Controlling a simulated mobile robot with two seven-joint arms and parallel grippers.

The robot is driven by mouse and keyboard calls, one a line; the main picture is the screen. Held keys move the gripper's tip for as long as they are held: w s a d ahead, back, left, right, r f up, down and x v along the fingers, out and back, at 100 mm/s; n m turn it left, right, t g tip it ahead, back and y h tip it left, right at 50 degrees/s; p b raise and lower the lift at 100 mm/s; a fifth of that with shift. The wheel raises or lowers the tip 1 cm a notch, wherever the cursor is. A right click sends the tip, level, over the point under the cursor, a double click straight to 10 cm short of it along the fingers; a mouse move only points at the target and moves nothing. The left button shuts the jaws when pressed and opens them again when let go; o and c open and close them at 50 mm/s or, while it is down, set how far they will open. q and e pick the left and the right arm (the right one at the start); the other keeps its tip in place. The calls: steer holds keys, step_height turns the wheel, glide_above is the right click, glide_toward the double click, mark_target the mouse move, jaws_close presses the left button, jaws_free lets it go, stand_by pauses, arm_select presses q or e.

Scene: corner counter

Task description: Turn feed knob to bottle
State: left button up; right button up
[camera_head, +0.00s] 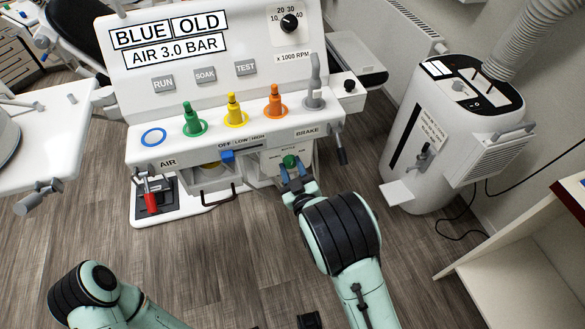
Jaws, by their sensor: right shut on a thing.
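The feed knob (289,161) is a small green knob on the lower front of the white dental unit, at the right of its lower panel. Small lettering around it reads in part "BOTTLE" and "AIR"; the rest is too small to read. My right gripper (291,171) reaches up to the knob from below and is shut on it. The fingers cover part of the knob, so its exact pointing direction cannot be told. My left arm (95,290) shows at the bottom left, but its gripper is not in view.
Above the knob, the unit (225,140) carries green (193,120), yellow (236,110) and orange (275,103) knobs. A blue slider (228,156), a red-handled valve (151,200) and a grey brake lever (340,146) are nearby. A white machine (435,140) stands right.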

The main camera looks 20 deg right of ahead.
steer(key=shift+n, duration=0.8)
steer(key=o, duration=1)
steer(key=shift+o, duration=0.2)
steer(key=shift+s, duration=0.1)
steer(key=s+p, duration=0.9)
steer(key=s, duration=0.4)
steer(key=shift+d, duration=0.2)
